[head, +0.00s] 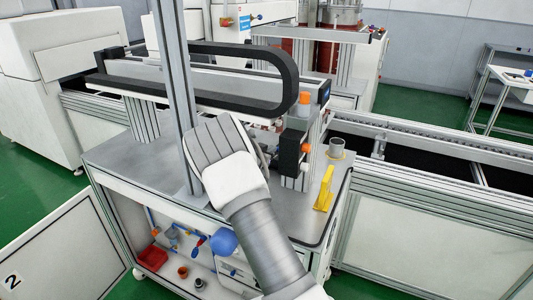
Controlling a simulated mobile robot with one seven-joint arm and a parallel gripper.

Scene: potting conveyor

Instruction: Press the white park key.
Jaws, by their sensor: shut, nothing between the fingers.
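I cannot make out a white park key in the head view; it is hidden or too small to tell. A grey upright housing with a small dark blue screen (324,91) stands at the right end of the machine's cross beam. My gripper's fingers are hidden behind these links, so I see no contact with anything.
A grey post (174,80) rises close to my arm, with a black cable chain (240,97) behind it. A conveyor (440,155) runs right.

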